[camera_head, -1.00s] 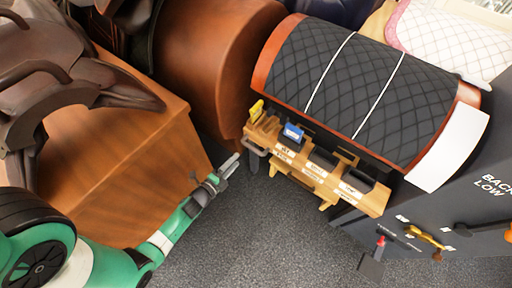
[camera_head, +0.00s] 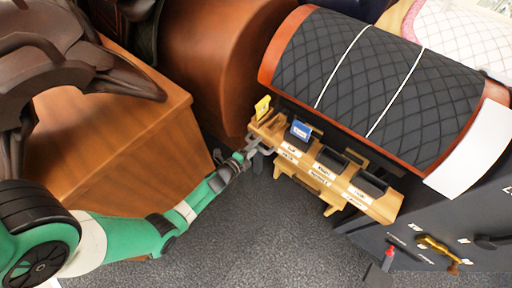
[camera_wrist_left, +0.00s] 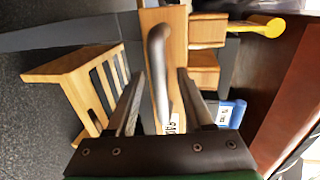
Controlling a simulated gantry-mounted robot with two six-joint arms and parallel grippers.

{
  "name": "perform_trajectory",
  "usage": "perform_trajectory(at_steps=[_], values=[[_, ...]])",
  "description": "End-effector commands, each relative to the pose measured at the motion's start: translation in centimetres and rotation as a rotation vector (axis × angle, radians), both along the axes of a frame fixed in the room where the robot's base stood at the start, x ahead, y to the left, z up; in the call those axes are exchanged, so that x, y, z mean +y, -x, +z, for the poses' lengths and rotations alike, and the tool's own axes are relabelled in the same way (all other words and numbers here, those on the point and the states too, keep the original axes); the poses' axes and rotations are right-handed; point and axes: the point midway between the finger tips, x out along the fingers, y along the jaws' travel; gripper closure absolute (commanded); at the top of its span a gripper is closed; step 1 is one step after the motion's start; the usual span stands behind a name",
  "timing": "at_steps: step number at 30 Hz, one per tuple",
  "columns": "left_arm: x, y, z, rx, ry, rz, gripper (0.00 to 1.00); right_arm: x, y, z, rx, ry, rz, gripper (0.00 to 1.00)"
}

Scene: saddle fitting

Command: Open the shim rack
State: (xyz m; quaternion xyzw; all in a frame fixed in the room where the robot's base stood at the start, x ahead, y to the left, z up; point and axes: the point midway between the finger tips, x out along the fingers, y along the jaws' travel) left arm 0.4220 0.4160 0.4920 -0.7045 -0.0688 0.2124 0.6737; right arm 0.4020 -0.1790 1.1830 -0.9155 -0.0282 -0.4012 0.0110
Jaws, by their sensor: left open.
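The shim rack (camera_head: 322,172) is a light wooden rack with labelled slots, below the quilted dark pad in the head view. A grey bar handle (camera_wrist_left: 158,70) stands on its left end. My left gripper (camera_head: 257,146) is at that end of the rack. In the left wrist view my open left gripper (camera_wrist_left: 158,98) has its two fingers on either side of the handle, with gaps visible; I cannot tell whether either touches it. A blue shim (camera_head: 301,131) and a yellow piece (camera_head: 262,107) stand in the rack. My right gripper is not in view.
The quilted dark pad (camera_head: 385,75) on its drum lies just behind the rack. A brown wooden block (camera_head: 125,140) stands left of my left arm. A dark panel (camera_head: 460,215) with a brass lever (camera_head: 436,246) and a red knob (camera_head: 390,252) is at right.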

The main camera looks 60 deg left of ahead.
Motion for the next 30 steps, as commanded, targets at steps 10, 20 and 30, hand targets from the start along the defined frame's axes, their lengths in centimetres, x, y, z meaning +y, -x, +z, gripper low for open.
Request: perform_trajectory(at_steps=[10,20,30], values=[[0.00,-0.01,0.03,0.001,0.000,0.000,0.73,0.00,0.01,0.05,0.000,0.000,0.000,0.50],[0.01,0.01,0.04,0.000,0.001,0.000,1.00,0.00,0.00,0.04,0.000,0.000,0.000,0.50],[0.01,0.01,0.04,0.000,0.001,0.000,1.00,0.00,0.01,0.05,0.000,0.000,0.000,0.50]])
